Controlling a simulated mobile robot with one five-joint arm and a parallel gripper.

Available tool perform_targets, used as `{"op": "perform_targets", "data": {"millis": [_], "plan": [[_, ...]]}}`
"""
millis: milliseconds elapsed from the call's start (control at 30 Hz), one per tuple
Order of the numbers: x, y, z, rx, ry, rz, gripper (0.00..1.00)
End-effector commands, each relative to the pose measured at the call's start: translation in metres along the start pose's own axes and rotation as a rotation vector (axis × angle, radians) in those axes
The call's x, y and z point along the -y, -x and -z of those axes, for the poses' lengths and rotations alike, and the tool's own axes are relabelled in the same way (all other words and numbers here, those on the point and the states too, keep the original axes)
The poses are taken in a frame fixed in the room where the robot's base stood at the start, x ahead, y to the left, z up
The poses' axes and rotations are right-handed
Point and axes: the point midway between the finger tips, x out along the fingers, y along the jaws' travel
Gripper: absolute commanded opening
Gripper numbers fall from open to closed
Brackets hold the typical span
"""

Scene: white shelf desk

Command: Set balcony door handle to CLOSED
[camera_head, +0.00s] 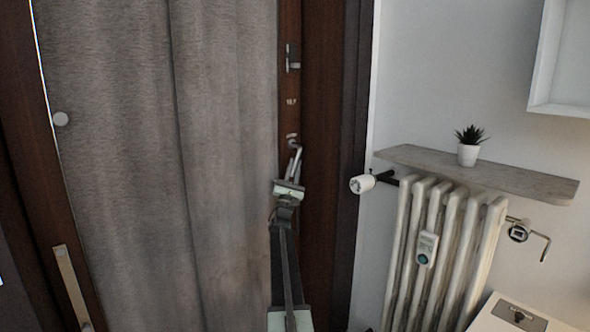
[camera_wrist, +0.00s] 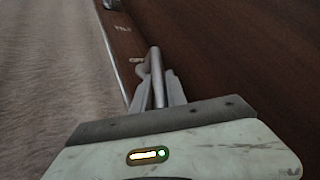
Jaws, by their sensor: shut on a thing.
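The silver balcony door handle (camera_head: 297,158) is on the dark brown frame strip right of the grey curtain. Its lever appears to hang down from its mount, slightly tilted. My gripper (camera_head: 291,180) reaches up from below and is shut on the lower part of the lever. In the wrist view, the handle (camera_wrist: 155,64) rises between the two grey fingers of my gripper (camera_wrist: 160,92). The part of the lever deep between the fingers is hidden.
A grey curtain (camera_head: 130,150) covers the left. A silver fitting (camera_head: 292,58) sits higher on the brown frame. At the right are a white radiator (camera_head: 445,230) with a protruding valve knob (camera_head: 362,184), and a shelf (camera_head: 535,184) bearing a potted plant (camera_head: 468,153).

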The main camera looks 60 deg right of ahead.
Motion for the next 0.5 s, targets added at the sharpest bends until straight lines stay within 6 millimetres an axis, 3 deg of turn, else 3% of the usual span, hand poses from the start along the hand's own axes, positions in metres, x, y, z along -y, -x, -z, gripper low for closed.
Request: {"op": "perform_targets", "data": {"millis": [167,200,233,500], "plan": [[-0.0042,0.0003,0.0002,0.0,-0.001,-0.004,0.0],[-0.005,0.0004,0.0005,-0.001,-0.002,-0.004,0.28],[-0.0055,0.0005,0.0007,-0.001,-0.002,-0.004,0.37],[-0.0075,0.0012,0.0018,-0.003,-0.006,-0.004,0.39]]}}
